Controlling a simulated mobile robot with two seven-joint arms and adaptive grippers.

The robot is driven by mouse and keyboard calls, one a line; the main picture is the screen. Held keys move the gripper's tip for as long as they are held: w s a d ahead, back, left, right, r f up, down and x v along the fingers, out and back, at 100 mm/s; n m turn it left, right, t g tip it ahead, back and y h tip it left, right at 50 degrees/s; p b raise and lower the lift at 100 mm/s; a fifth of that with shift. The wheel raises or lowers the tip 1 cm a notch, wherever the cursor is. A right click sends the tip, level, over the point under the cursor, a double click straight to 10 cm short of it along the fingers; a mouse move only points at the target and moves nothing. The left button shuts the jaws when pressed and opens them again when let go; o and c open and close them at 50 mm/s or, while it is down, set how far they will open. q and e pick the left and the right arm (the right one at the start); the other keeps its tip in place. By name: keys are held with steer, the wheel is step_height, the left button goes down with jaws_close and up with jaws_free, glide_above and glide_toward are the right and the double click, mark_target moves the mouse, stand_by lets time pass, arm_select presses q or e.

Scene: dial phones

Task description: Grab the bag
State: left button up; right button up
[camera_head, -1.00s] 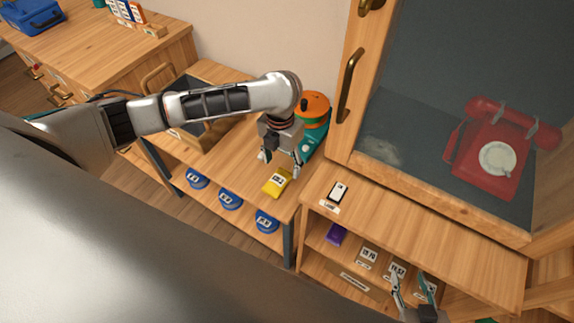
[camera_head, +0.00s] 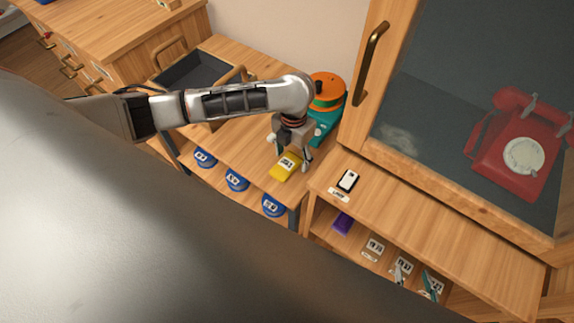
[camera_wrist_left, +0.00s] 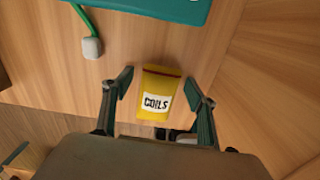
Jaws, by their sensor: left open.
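A small yellow bag (camera_head: 286,166) labelled COILS lies on the wooden workbench, near its front edge. In the left wrist view the yellow bag (camera_wrist_left: 157,85) sits between the two spread fingers, with a gap on each side. My left gripper (camera_head: 289,152) is open and low over the bag; the wrist view also shows the left gripper (camera_wrist_left: 159,78). I cannot tell whether the fingers reach down to the bench.
A teal device (camera_head: 324,127) with an orange reel (camera_head: 328,88) stands just behind the bag. An open dark drawer box (camera_head: 193,70) lies left of it. Blue reels (camera_head: 237,180) sit on the lower shelf. A glass-fronted cabinet with a red dial phone (camera_head: 519,148) stands at right.

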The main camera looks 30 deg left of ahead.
arm_select(q)
steer(key=shift+r, duration=0.1)
steer(key=c, duration=1.2)
